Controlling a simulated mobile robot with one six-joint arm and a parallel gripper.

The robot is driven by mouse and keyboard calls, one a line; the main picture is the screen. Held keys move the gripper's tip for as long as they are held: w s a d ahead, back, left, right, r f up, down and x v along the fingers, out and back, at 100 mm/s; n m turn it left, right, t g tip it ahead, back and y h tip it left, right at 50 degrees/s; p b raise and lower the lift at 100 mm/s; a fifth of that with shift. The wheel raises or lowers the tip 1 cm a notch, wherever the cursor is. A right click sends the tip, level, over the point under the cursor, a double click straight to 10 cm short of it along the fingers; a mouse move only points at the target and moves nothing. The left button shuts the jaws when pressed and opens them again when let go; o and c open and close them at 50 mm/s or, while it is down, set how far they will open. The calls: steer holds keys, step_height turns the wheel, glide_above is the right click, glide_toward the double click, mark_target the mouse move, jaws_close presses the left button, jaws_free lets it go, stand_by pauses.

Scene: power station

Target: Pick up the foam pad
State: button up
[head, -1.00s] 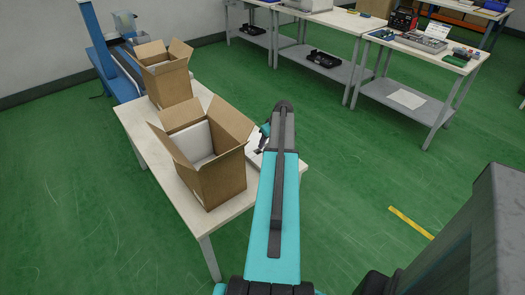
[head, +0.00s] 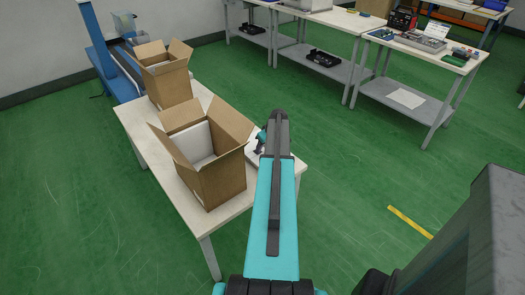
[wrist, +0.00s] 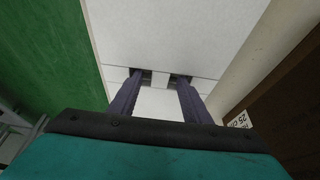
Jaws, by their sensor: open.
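White foam (wrist: 185,35) fills the upper middle of the wrist view, with thin seams across it near my fingertips. My gripper (wrist: 159,78) is open, its two dark fingers apart at the foam's near part; I cannot tell whether they touch it. In the head view, white foam (head: 254,156) lies on the table right of the near box, mostly hidden behind my arm. My gripper is largely hidden there too. Another white pad (head: 195,143) stands inside the near open carton.
The near carton (head: 222,182) stands close beside my gripper; its brown side (wrist: 285,110) shows at right in the wrist view. A second open carton (head: 170,85) stands behind it on the table (head: 158,152). Green floor lies open to the right.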

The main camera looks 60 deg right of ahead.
jaws_close()
stand_by(0.3)
steer(key=shift+r, duration=0.15)
step_height(320, 180, up, 10)
steer(key=b, duration=0.1)
stand_by(0.6)
stand_by(0.6)
